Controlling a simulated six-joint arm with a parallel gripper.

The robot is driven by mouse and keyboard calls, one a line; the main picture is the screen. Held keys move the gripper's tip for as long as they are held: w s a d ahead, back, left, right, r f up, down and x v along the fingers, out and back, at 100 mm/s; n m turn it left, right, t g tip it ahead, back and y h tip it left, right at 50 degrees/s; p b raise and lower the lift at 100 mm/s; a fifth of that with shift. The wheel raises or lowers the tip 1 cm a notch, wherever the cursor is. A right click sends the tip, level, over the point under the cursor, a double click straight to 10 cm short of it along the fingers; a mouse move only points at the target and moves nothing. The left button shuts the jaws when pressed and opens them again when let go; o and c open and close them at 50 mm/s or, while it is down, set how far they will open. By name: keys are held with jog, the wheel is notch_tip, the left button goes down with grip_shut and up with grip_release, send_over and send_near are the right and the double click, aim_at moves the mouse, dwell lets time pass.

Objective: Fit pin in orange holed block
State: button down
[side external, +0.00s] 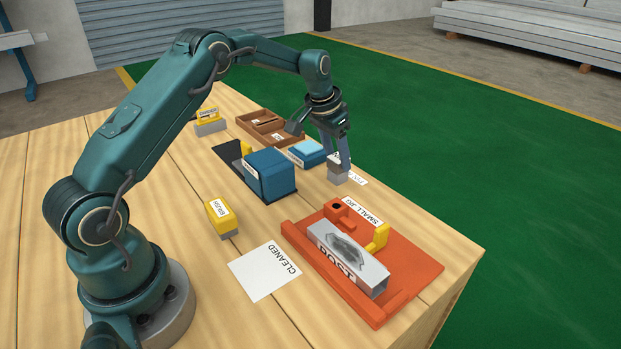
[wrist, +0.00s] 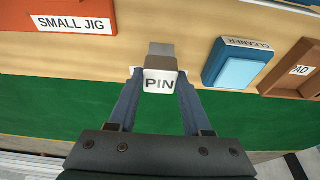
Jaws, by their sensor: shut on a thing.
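The pin (wrist: 161,80) is a small grey block with a white label reading PIN, seen between my fingertips in the wrist view. In the side view the pin (side external: 337,175) is upright at the table's far right side; I cannot tell whether it touches the table. My gripper (side external: 338,162) is shut on it from above, and the gripper (wrist: 158,80) also shows in the wrist view. The orange holed block (side external: 340,207) with a dark hole stands at the back corner of the orange small jig (side external: 420,267). A grey post (side external: 348,259) with a dark smudge lies in the jig.
A yellow clamp (side external: 378,238) stands on the jig beside the post. A blue block (side external: 270,173), a cleaner pad (side external: 307,152), a brown tray (side external: 270,127) and a yellow brush (side external: 221,218) stand nearby. The CLEANED sheet (side external: 265,271) is bare.

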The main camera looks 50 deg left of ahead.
aim_at(334, 160)
jog(key=shift+r, duration=0.55)
jog(key=shift+r, duration=1.75)
jog(key=shift+s+f, duration=0.25)
jog(key=shift+f, duration=0.05)
jog(key=shift+s+d+n, duration=0.2)
jog(key=shift+s+n, duration=0.1)
jog(key=s+d+r, duration=0.6)
jog(key=s+d, duration=0.2)
jog(key=d, duration=0.1)
jog(key=shift+r, duration=0.25)
